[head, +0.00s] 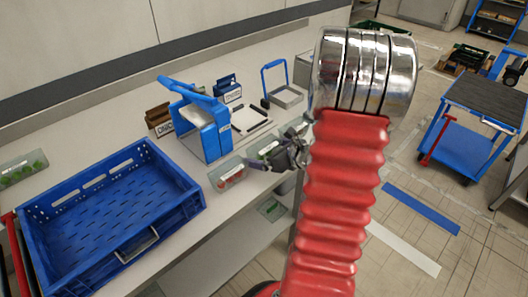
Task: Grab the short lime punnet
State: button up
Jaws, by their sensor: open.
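A clear punnet with green fruit (264,147) stands near the front edge of the counter, partly hidden by my gripper. Another clear punnet with green fruit (23,170) is at the far left, behind the blue crate. A third one with green contents (271,209) shows on the shelf below the counter. I cannot tell from this view which of them is the short lime punnet. My gripper (272,161) is open, close to the punnet at the counter's front edge. I cannot tell whether it touches it or whether anything is between the fingers.
A punnet with red fruit (228,175) stands just left of my gripper. A large empty blue crate (183,193) fills the left of the counter. A blue cart (452,148) stands at right.

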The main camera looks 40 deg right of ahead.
aim_at(264, 141)
jog(key=shift+c, duration=0.5)
jog(key=c, duration=0.6)
jog(key=shift+o, duration=0.2)
jog(key=shift+r, duration=5.05)
